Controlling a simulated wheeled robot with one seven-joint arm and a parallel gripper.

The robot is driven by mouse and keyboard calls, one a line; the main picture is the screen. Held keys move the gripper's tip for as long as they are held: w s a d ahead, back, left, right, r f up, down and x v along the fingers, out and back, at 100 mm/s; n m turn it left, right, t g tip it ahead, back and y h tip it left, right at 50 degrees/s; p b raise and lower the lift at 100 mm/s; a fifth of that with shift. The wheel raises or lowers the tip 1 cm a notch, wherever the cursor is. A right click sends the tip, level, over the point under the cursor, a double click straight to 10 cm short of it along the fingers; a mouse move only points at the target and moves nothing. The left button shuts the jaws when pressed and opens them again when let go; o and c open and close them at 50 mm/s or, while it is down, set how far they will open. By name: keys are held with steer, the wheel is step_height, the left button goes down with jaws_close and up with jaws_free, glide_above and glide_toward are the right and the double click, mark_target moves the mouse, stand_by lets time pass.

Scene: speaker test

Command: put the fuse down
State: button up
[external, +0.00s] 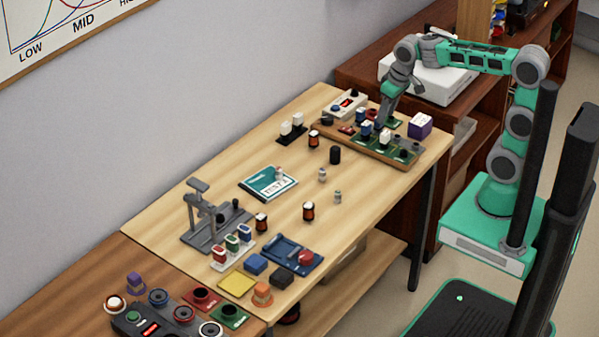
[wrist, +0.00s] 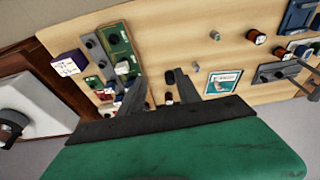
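Small glass-and-metal cylinders that look like fuses stand on the table. One (external: 278,173) is at the teal booklet, and two others, a nearer-middle one (external: 322,175) and a front one (external: 337,196), stand on bare wood. Those two also show in the wrist view, the middle one (wrist: 196,66) and the front one (wrist: 215,35). I cannot tell which is the task's fuse. My gripper (external: 383,122) is low over the wooden board of parts at the table's far right. In the wrist view its fingers (wrist: 160,78) are apart, with nothing seen held between them.
The wooden board (external: 372,155) carries several switches and blocks. A black cylinder (external: 335,155) and a copper coil (external: 313,138) stand beside it. The teal booklet (external: 262,190) lies mid-table. A grey stand (external: 205,217) is farther left.

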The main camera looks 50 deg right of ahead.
steer(key=s+d+f, duration=0.2)
steer(key=s+f, duration=0.4)
steer(key=s, duration=0.6)
steer(key=shift+d, duration=0.4)
steer(key=shift+o, duration=0.6)
steer(key=shift+a, duration=0.1)
